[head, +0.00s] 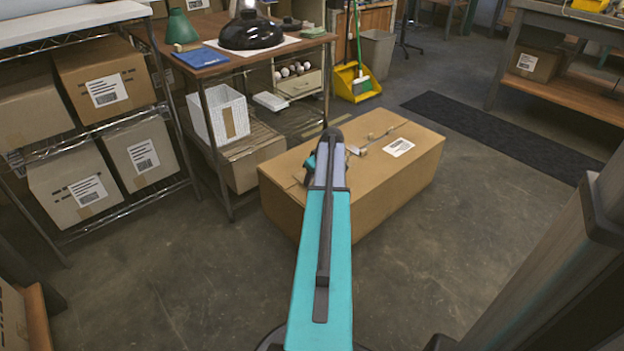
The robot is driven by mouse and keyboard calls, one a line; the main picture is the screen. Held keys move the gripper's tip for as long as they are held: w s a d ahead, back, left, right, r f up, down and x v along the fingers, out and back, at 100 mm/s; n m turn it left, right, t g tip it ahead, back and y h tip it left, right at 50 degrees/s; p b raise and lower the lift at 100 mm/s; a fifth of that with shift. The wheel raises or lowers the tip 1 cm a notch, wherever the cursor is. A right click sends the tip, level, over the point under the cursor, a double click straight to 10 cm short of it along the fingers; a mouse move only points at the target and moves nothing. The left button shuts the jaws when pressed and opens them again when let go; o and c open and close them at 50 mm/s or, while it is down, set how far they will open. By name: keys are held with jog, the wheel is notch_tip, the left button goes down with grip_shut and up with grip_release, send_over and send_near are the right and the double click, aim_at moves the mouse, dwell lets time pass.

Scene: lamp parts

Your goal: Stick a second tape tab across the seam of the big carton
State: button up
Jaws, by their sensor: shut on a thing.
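The big carton (397,188) stands closed on the floor in the middle of the head view. A dark seam line shows on the right part of its top, and my arm covers much of the rest. Two small tan pieces lie at or near the seam, one farther back (371,136) and one closer to my arm (361,151); whether either is a tape tab is unclear. A pale sliver shows between the nearer piece and my arm. My teal and grey arm reaches over the carton. Its end hides my gripper's jaws and anything in them.
A white shipping label (398,147) lies on the carton's right top. A workbench (165,42) with a black lamp shade (251,32) stands behind left. Shelves with cartons stand at left. A yellow dustpan (352,82) stands behind. Floor is clear in front and right.

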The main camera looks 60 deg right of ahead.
jog(key=shift+f, duration=0.25)
dwell(0.6)
jog(key=o, duration=1.1)
jog(key=shift+r, duration=0.1)
jog(key=p+v, duration=0.4)
jog(key=v, duration=0.9)
jog(key=shift+r+p, duration=0.3)
jog(key=shift+p, duration=0.1)
jog(key=shift+a, duration=0.1)
